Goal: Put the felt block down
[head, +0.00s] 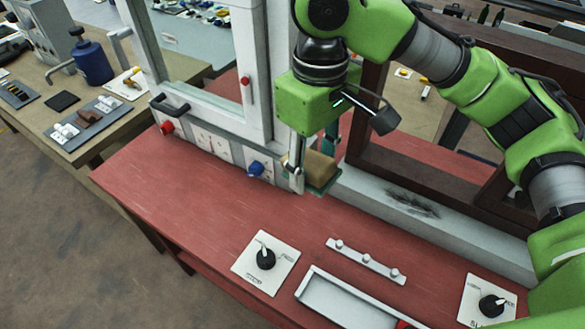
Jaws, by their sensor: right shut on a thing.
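A tan felt block (321,169) is between the fingers of my right gripper (312,178). The gripper is shut on it and points down, near the white frame and above the back of the red tabletop (190,205). I cannot tell whether the block touches the surface below. The right arm comes in from the right. My left gripper is not in view.
A white window frame (250,60) and a dark brown frame (365,140) stand behind the gripper. Two black knobs on white plates (266,259) (491,305), a rail with pegs (366,261) and a grey tray (310,292) lie in front. The table's left part is clear.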

